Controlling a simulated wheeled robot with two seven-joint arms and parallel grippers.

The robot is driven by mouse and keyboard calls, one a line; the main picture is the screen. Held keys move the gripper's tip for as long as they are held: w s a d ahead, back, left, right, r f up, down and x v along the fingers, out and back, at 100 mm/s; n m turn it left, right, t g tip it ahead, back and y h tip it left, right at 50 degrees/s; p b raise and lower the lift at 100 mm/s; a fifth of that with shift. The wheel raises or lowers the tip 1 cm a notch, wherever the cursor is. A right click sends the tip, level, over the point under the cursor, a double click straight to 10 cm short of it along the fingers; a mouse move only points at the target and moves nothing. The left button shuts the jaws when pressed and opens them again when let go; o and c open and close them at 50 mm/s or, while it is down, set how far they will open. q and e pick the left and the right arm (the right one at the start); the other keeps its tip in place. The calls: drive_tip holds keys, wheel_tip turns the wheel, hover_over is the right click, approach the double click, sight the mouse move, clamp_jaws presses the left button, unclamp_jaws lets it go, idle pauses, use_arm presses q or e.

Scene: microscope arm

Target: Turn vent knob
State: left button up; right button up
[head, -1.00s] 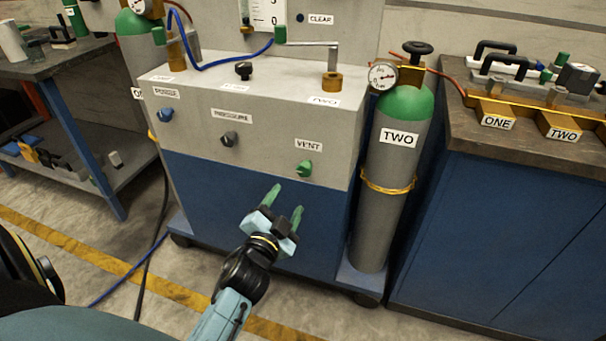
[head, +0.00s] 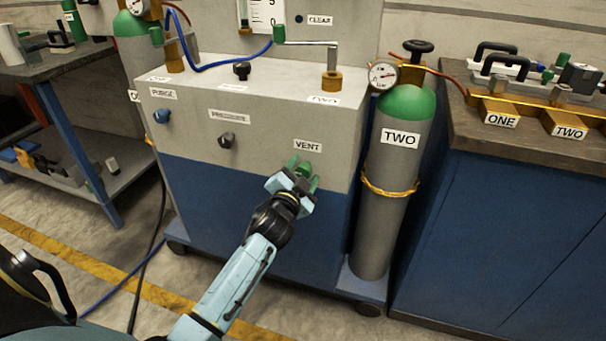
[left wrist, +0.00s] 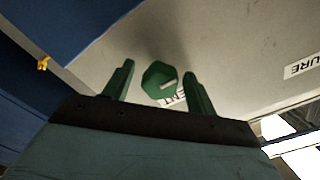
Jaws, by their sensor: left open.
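The green vent knob (left wrist: 160,81) sits on the grey upper front of the cart, beside the VENT label (head: 307,146). In the left wrist view it shows between my two green fingertips, with a pale line on its face. My left gripper (head: 302,170) is open in front of the knob in the head view and mostly hides it. In the left wrist view the fingers (left wrist: 158,85) stand on either side of the knob with gaps; I cannot tell how deep they reach around it. My right gripper is not in view.
A blue purge knob (head: 161,116) and a dark pressure knob (head: 226,140) are on the same panel. A grey cylinder (head: 385,200) marked TWO stands right of the cart. A blue cabinet (head: 490,230) is further right. Floor in front is clear apart from hoses.

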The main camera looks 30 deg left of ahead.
use_arm(q)
drive_tip(key=shift+w, duration=0.15)
drive_tip(key=c, duration=1)
